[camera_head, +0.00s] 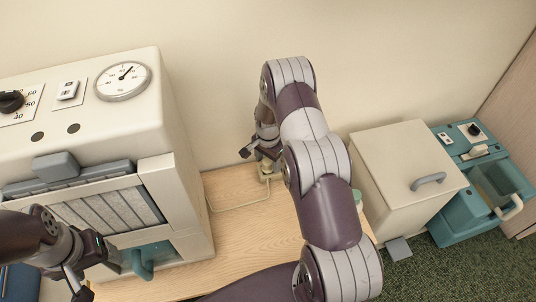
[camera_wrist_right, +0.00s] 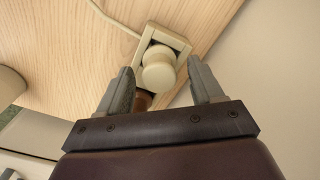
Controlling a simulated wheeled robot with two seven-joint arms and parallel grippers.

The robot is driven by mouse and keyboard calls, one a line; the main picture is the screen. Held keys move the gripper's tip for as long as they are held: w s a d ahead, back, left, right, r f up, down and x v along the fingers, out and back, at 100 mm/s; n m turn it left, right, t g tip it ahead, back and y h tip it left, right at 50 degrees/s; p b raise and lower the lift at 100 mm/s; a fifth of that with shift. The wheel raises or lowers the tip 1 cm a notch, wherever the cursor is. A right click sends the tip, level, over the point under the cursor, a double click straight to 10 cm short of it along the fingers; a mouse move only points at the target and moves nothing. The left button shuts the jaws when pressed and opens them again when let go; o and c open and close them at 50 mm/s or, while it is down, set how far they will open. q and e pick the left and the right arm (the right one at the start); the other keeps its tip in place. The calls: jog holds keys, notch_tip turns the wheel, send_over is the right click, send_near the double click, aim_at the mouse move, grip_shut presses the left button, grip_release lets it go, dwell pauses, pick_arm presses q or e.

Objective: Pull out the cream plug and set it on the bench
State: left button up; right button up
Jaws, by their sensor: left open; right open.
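The cream plug (camera_wrist_right: 158,72) sits in a cream square socket (camera_wrist_right: 178,42) on the wooden bench in the right wrist view. A thin cream cord runs from the socket. In the head view, the socket (camera_head: 265,176) is at the bench's back edge, and my right arm and gripper largely hide the plug. My right gripper (camera_wrist_right: 161,70) is open, with one fingertip on each side of the plug; I cannot tell if either touches it. My left gripper (camera_head: 82,278) is open and empty at the lower left, in front of the cream machine.
The wooden bench (camera_head: 236,235) is bare in front of the socket. A cream machine (camera_head: 180,190) with a dial stands on the left. A cream lidded bin (camera_head: 390,160) and a teal unit (camera_head: 450,225) stand on the right. A brown object (camera_wrist_right: 142,101) shows behind the right fingers.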

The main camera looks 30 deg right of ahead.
aim_at(268, 160)
jog(key=shift+f, duration=0.15)
jog(key=c, duration=1.2)
jog(key=shift+o, duration=0.2)
jog(key=shift+r+p, duration=0.45)
jog(key=shift+r+p, duration=0.4)
jog(key=shift+r, duration=0.1)
jog(key=shift+r, duration=0.2)
notch_tip(268, 160, up, 5)
jog(key=p, duration=0.4)
jog(key=shift+f, duration=0.1)
jog(key=shift+f, duration=0.1)
